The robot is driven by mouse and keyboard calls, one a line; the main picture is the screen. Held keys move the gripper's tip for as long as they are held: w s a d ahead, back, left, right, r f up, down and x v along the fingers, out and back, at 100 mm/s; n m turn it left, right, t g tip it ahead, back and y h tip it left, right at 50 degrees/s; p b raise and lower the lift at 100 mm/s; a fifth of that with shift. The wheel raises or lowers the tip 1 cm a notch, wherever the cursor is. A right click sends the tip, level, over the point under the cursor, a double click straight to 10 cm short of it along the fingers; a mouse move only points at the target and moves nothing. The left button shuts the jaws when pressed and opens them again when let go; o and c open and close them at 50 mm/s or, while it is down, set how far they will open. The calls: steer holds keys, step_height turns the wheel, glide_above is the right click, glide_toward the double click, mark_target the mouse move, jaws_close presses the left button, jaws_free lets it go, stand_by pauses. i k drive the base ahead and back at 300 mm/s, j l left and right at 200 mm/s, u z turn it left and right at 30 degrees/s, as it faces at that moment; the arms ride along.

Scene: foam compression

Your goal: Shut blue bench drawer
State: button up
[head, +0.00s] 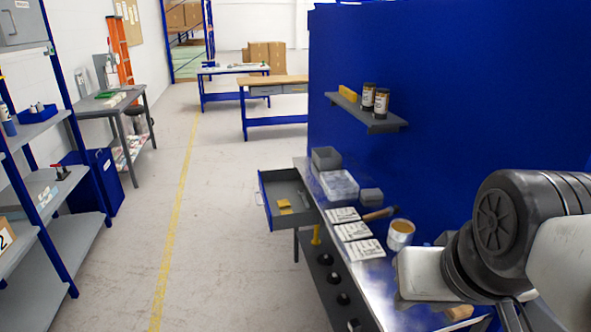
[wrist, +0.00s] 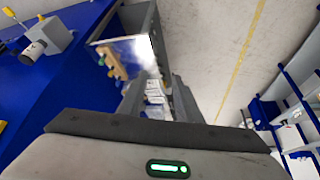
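The blue bench drawer (head: 264,203) is pulled open from the left side of the metal-topped bench (head: 381,292) in the head view. Its front is blue and its inside is grey, with small yellow items (head: 285,206) lying in it. My gripper (wrist: 157,90) shows in the wrist view with its two dark fingers apart and nothing visibly held between them. In the head view my arm is at the lower right, over the bench's near end, well apart from the drawer. My fingertips are not clear in the head view. I cannot clearly make out the drawer in the wrist view.
The bench top holds grey bins (head: 326,158), white packs (head: 358,231), a hammer (head: 379,214) and a tin (head: 400,234). A blue panel (head: 450,90) with a shelf (head: 368,115) rises behind. The floor (head: 220,250) left of the drawer is clear. Shelving (head: 75,180) stands farther left.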

mark_target(275, 186)
steer(key=j+u, duration=0.1)
steer(key=j, duration=1.7)
steer(key=i+j+z, duration=0.35)
steer(key=i+j, duration=0.35)
steer(key=i, duration=0.35)
steer(key=i+j+z, duration=0.3)
steer(key=i+j, duration=0.7)
